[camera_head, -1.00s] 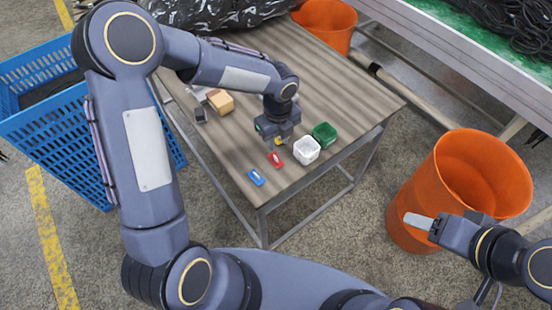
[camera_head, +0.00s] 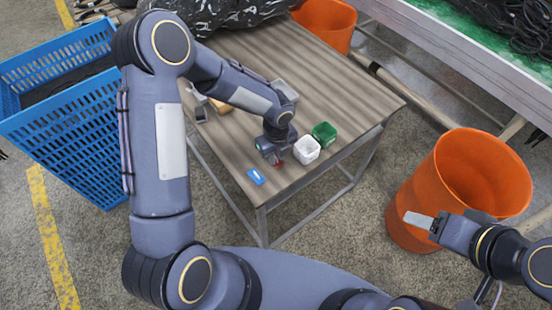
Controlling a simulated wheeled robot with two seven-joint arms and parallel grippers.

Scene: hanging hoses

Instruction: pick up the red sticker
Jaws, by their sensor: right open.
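The red sticker (camera_head: 277,162) is mostly hidden behind my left gripper (camera_head: 273,158); only a bit of red shows at the gripper's tip, near the front edge of the wooden table (camera_head: 318,80). The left gripper points down at it. Its fingers are too small and covered to tell whether they are shut or touching the sticker. The blue sticker (camera_head: 256,176) lies on the table just in front and to the left. My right gripper (camera_head: 420,220) is open and empty, in front of the large orange bin, away from the table.
A white cup (camera_head: 306,150) and a green cup (camera_head: 324,133) stand close to the right of my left gripper. A tan block (camera_head: 220,106) and a dark item (camera_head: 200,114) lie at the table's left. A blue crate (camera_head: 70,135) and an orange bin (camera_head: 450,190) flank the table.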

